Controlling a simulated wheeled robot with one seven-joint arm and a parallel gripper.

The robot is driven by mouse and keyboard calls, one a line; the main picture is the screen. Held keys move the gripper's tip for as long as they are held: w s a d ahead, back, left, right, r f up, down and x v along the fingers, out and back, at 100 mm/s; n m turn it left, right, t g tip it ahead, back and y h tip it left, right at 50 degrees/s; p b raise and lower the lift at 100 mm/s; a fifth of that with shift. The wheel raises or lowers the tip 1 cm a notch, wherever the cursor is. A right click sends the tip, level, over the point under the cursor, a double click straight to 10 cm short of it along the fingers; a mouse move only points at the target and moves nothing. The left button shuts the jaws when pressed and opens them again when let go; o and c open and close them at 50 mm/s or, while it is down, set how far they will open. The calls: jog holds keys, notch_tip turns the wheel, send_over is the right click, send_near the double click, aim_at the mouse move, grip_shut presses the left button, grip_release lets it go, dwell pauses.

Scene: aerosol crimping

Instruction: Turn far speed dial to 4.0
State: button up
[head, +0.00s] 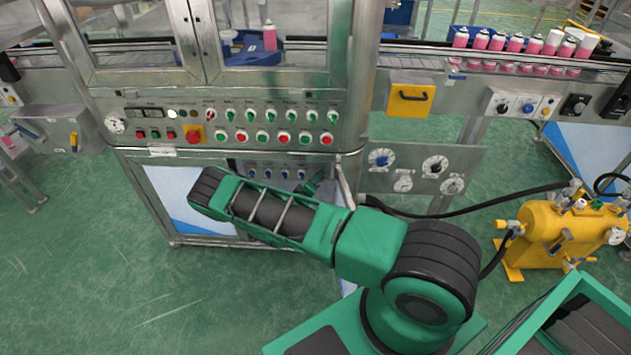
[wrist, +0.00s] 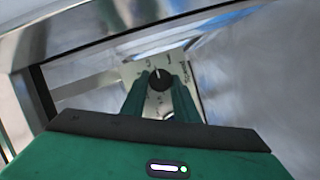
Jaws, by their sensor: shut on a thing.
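The speed dial is a round black knob (wrist: 160,80) with a white pointer line. It sits on a pale scale plate (wrist: 151,108) with small marks and lettering too blurred to read. The pointer aims roughly up in the wrist view. My gripper (wrist: 161,88) has one green finger on each side of the knob and is shut on it. In the head view my arm covers the area around my gripper, and I cannot pick out this dial there.
A metal frame edge (wrist: 22,100) runs close on the left in the wrist view. In the head view, the cabinet has a button panel (head: 150,125) above my arm. A side panel (head: 465,158) with gauges and a blue knob stands to the right, near a yellow tank (head: 560,235) and black hose.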

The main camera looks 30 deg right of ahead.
jog(key=shift+s+f, duration=0.15)
jog(key=shift+f, duration=0.15)
jog(key=o, duration=1.1)
jog(key=shift+c, duration=0.2)
jog(key=shift+r, duration=0.1)
jog(key=v, duration=1)
jog(key=shift+a+r, duration=0.15)
jog(key=shift+a, duration=0.2)
